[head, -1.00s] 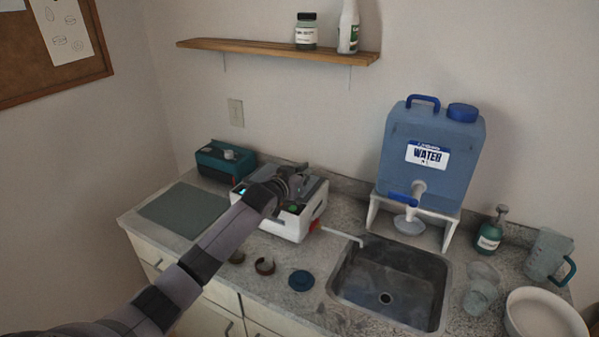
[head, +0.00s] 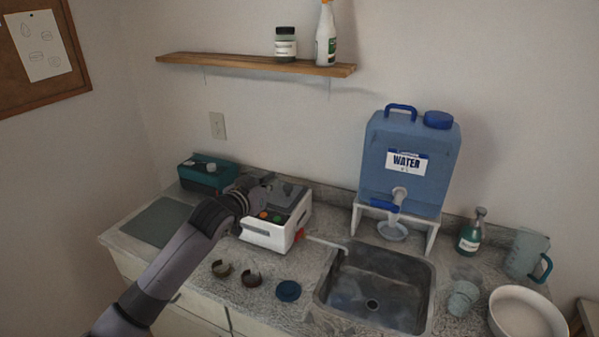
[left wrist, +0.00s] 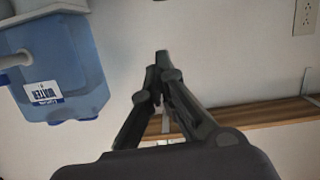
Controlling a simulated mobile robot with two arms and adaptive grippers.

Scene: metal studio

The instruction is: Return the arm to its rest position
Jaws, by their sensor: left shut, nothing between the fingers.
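My left arm comes in from the lower left of the head view. Its gripper (head: 262,182) is over the left part of the white machine (head: 270,232) with coloured buttons, partly hidden behind my own wrist. In the left wrist view the gripper's fingers (left wrist: 162,62) meet at their tips, shut with nothing between them. Behind them are the wall, the wooden shelf and the blue water container, seen upside down. My right gripper is not in view.
The blue water container (head: 408,165) stands on a white stand behind the sink (head: 345,290). A teal box (head: 208,174), a grey mat (head: 157,222) and a blue lid (head: 288,291) are on the counter. A green bottle (head: 470,238), pitcher (head: 524,256) and white bowl (head: 524,316) are at right. A shelf (head: 250,65) is above.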

